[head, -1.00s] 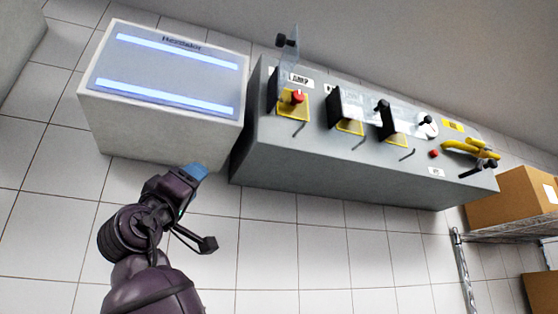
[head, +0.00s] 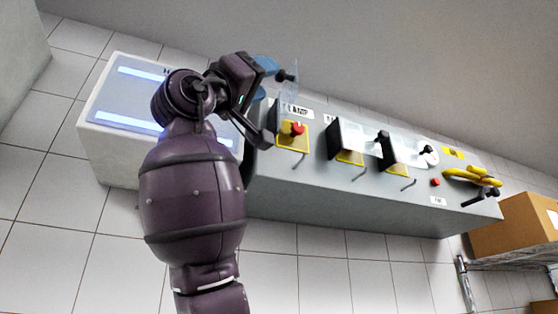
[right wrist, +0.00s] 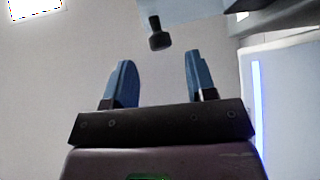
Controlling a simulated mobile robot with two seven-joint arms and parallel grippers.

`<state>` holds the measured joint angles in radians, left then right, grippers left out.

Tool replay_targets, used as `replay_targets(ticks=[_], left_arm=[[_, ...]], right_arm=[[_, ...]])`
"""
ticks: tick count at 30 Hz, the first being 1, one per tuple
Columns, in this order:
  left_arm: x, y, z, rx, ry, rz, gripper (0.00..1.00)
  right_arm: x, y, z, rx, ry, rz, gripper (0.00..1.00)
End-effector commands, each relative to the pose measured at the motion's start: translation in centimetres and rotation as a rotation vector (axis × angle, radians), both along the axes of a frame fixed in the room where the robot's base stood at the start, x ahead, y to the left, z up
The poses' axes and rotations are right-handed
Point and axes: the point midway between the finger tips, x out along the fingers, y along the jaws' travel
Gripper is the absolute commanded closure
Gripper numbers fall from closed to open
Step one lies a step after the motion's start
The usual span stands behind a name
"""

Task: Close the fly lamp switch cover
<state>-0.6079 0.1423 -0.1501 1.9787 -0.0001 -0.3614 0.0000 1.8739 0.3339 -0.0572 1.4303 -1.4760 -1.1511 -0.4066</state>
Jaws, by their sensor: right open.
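The fly lamp switch cover (head: 290,88) is a clear flap at the left end of the grey control box, standing raised with a black knob (head: 286,75) near its top. Below it, a red button (head: 297,129) on a yellow plate is exposed. My right gripper (head: 266,78) is open, its blue fingertips just left of the knob. In the right wrist view, the knob (right wrist: 159,37) shows beyond the open fingertips (right wrist: 158,75), roughly in line with the gap between them and apart from both. My left gripper is not in view.
More covers (head: 385,145) stand in a row to the right on the grey box (head: 340,200). Yellow handles (head: 470,176) and a small red button (head: 435,182) are at its right end. A light box (head: 110,165) stands left, partly behind my arm. Cardboard boxes (head: 515,225) sit right.

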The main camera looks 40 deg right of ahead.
Motion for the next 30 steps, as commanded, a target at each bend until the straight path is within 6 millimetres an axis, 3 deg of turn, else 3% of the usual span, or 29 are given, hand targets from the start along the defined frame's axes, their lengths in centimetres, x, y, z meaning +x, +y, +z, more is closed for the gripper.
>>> replay_targets(ticks=[9, 23, 30], left_arm=[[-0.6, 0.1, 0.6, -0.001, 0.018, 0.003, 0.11], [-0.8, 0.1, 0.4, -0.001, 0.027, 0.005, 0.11], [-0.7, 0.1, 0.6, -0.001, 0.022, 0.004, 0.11]], right_arm=[[-0.1, -3.3, 3.3, 0.0, 0.001, 0.001, 0.49], [-0.1, -4.0, 3.9, -0.001, 0.001, 0.001, 0.49], [0.0, -4.0, 3.9, 0.0, 0.002, 0.002, 0.84]])
